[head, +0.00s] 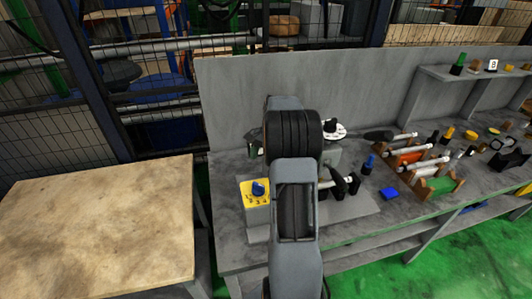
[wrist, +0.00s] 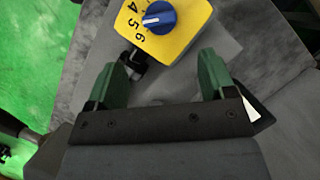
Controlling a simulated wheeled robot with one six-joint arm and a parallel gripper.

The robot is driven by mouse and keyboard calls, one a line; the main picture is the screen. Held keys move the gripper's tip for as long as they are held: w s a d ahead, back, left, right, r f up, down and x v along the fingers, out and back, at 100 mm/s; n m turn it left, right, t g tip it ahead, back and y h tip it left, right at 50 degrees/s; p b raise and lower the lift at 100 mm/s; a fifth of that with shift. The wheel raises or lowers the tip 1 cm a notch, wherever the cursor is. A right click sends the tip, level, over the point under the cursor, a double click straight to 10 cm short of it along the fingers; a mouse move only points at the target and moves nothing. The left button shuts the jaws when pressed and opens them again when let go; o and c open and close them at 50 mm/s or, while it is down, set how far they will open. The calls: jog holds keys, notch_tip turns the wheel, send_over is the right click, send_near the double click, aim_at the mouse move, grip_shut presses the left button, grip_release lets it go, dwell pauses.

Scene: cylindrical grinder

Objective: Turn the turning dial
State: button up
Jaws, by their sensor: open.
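The turning dial (head: 258,188) is a blue round knob with a white pointer line on a yellow numbered plate (head: 250,202), left of my arm in the head view. In the wrist view the dial (wrist: 158,17) is at the top centre, and the yellow plate (wrist: 195,17) shows the numbers 4, 5 and 6 beside it. My gripper (wrist: 163,72) has two green fingers, spread wide and empty. The fingertips point toward the plate and are apart from the dial. In the head view my arm hides the gripper.
A grey workbench (head: 228,222) carries the grinder, partly hidden behind my arm. Several bottles, cylinders and wooden holders (head: 440,187) stand to the right. A bare wooden table (head: 100,220) is at the left. A grey back panel (head: 228,100) rises behind the bench.

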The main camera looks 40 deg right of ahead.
jog(key=shift+v, duration=1.4)
